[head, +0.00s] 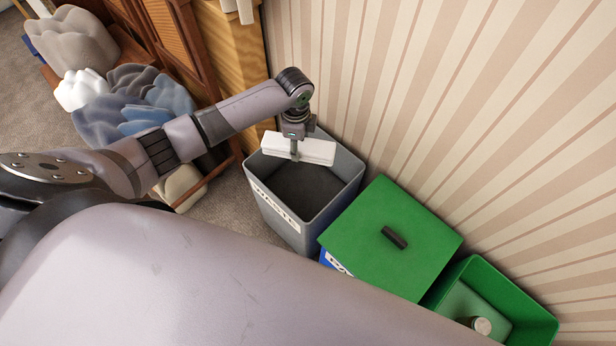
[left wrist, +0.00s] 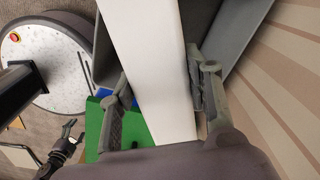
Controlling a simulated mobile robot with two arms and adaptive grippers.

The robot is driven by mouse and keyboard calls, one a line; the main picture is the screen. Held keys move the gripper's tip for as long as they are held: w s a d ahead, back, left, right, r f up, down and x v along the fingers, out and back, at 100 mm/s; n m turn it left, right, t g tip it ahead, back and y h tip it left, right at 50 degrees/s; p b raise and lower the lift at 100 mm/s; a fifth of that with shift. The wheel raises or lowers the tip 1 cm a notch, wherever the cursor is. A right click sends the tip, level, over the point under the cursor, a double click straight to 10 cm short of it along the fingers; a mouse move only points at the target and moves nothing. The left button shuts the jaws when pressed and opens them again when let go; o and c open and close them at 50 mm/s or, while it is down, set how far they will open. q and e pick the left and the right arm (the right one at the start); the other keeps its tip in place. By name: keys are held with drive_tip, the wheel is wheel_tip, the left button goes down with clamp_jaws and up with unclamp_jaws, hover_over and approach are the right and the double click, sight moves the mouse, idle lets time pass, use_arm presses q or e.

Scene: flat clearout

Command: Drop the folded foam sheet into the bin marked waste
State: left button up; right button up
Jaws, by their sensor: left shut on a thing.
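The folded foam sheet (head: 312,151) is a white, flat, layered slab. My left gripper (head: 294,150) is shut on it and holds it over the back part of the open grey bin marked waste (head: 277,210). The bin's dark inside shows below the sheet. In the left wrist view the white sheet (left wrist: 150,65) runs between the two fingers of my left gripper (left wrist: 160,100), with a grey bin wall (left wrist: 245,35) beyond it. I cannot tell how far the sheet is above the rim. My right gripper does not show in the head view.
A bin with a green lid (head: 392,240) stands right of the waste bin. An open green bin (head: 525,318) with a can-like item in it is further right. A striped wall (head: 450,100) rises behind. Cushions and cloths (head: 130,100) lie at the left by wooden furniture (head: 232,50).

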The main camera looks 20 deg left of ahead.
use_arm(q)
drive_tip(key=shift+w+a+f+m, duration=0.35)
drive_tip(key=shift+w+f+m, duration=0.15)
drive_tip(key=shift+m, duration=0.4)
drive_tip(key=shift+w+a+f+m, duration=0.2)
drive_tip(key=shift+w+f+m, duration=0.05)
drive_tip(key=shift+m, duration=0.25)
drive_tip(key=shift+f, duration=0.15)
wheel_tip(320, 180, down, 6)
drive_tip(key=b, duration=0.6)
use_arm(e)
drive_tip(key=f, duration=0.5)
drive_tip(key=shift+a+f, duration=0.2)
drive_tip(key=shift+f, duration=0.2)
use_arm(q)
drive_tip(key=o, duration=1.1)
drive_tip(key=shift+r, duration=0.2)
